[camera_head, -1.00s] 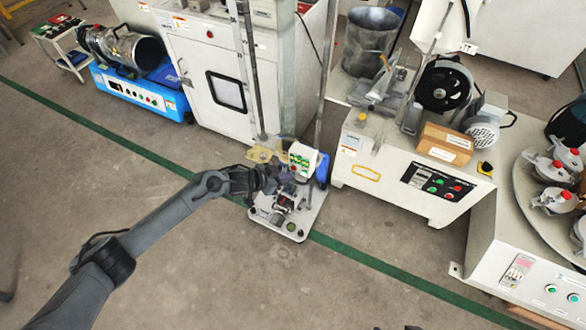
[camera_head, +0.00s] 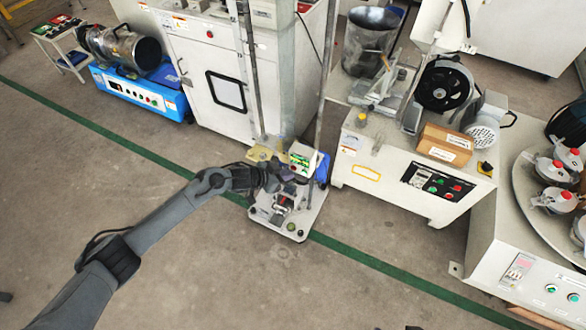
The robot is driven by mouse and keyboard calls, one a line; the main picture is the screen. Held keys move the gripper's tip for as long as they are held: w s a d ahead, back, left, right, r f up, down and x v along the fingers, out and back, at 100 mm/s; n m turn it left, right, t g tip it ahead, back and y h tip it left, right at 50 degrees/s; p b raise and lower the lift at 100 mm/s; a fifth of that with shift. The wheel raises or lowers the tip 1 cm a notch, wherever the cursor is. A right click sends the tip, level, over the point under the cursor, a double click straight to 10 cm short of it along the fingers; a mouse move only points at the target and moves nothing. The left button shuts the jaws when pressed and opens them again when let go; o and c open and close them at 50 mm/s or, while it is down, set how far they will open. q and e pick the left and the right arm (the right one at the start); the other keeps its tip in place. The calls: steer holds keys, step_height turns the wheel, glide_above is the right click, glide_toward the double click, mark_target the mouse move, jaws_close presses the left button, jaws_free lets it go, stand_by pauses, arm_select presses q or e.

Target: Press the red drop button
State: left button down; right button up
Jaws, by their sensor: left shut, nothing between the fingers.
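The tile testing stand has a pale base plate (camera_head: 298,222) on the floor and tall metal posts. A small white control box (camera_head: 303,154) with a green panel (camera_head: 299,161) is mounted low on the stand. My left gripper (camera_head: 288,175) is shut and empty, with its tip at the lower front of this box. The gripper hides part of the panel, and I cannot make out the red drop button. I cannot tell whether the fingers touch the box. My right gripper is not in view.
A white cabinet (camera_head: 205,85) stands behind the stand. A white machine with a button panel (camera_head: 438,183) and a cardboard box (camera_head: 444,146) are to its right. A blue-based machine (camera_head: 140,90) is at the back left. The floor in front is clear.

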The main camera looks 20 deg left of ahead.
arm_select(q)
steer(key=shift+w, duration=0.45)
stand_by(0.3)
steer(key=shift+s, duration=0.1)
stand_by(0.3)
steer(key=shift+s+a+p, duration=0.1)
steer(key=shift+s+p, duration=0.65)
steer(key=shift+p, duration=0.2)
